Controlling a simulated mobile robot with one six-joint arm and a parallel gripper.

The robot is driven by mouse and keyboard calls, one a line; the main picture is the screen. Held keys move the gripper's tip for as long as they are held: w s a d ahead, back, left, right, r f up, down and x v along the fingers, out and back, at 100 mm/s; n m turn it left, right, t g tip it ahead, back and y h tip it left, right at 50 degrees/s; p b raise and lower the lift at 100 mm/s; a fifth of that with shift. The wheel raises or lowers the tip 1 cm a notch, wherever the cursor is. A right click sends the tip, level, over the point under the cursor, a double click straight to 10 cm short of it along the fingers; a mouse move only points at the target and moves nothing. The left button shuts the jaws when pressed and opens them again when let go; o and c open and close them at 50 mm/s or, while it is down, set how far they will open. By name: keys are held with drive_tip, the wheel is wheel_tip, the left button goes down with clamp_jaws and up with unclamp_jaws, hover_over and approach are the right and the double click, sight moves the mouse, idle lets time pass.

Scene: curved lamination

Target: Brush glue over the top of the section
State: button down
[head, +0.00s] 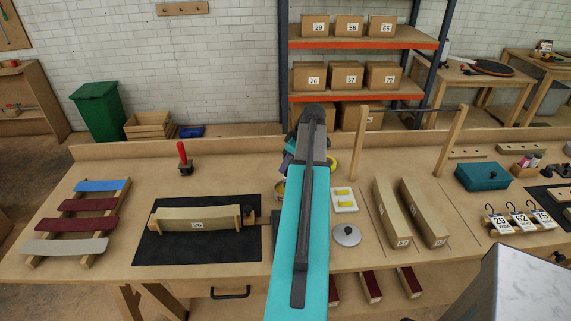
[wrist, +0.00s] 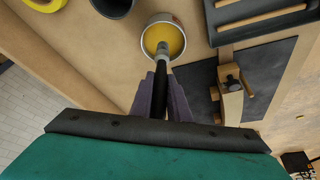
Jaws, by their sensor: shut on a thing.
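The curved wooden section marked 26 (head: 197,218) lies across two end supports on a black mat (head: 150,247). The wrist view shows part of the mat (wrist: 278,85) and a wooden end piece at the right. My gripper (wrist: 161,92) has purple fingers shut on the dark handle of a brush (wrist: 160,82). The brush points into the glue pot (wrist: 148,37), its tip end over or in the yellow glue (wrist: 172,35); the bristles cannot be made out. In the head view my arm hides the brush and most of the pot (head: 279,189).
A red-handled tool (head: 183,158) stands behind the mat. Coloured curved strips (head: 90,204) lie on a rack at left. Right of my arm are a white tray (head: 344,200), a round lid (head: 347,235) and two curved sections (head: 391,212). A dark cup (wrist: 113,6) stands beside the pot.

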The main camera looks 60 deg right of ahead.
drive_tip(key=shift+f, duration=0.5)
drive_tip(key=shift+f+b, duration=0.5)
drive_tip(key=shift+f, duration=0.1)
idle(2.7)
drive_tip(key=shift+r, duration=0.15)
drive_tip(key=shift+r+p, duration=1.7)
drive_tip(key=shift+r, duration=1.7)
